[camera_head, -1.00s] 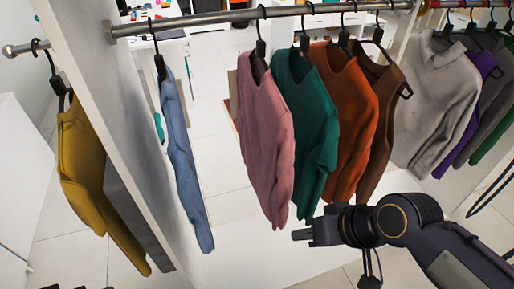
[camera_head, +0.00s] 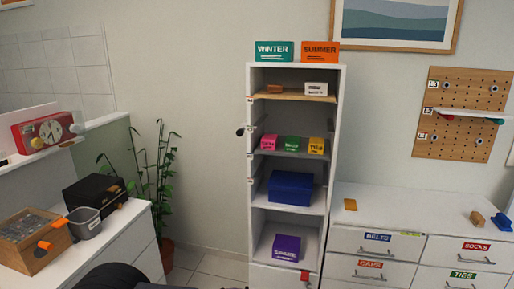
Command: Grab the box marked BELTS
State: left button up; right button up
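Small labelled boxes stand on a shelf of the tall white shelf unit (camera_head: 339,150): a pink box (camera_head: 269,143), a green box (camera_head: 291,144) and a yellow box (camera_head: 316,146). Their print is too small to read surely, so I cannot tell whether one is marked BELTS. A small white box (camera_head: 316,89) with unreadable print is on the shelf above. The word BELTS shows on a blue label (camera_head: 377,237) on a drawer of the white dresser at right. Neither gripper is in view; a dark rounded part at the bottom left seems to be my arm.
WINTER (camera_head: 274,51) and SUMMER (camera_head: 320,52) boxes top the unit. A blue box (camera_head: 290,188) and a purple box (camera_head: 287,248) sit lower. A plant (camera_head: 160,165) and a counter with a black box (camera_head: 93,194) stand left. A pegboard (camera_head: 462,115) hangs right.

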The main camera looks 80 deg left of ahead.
aim_at(292, 143)
jog(key=u, duration=2.6)
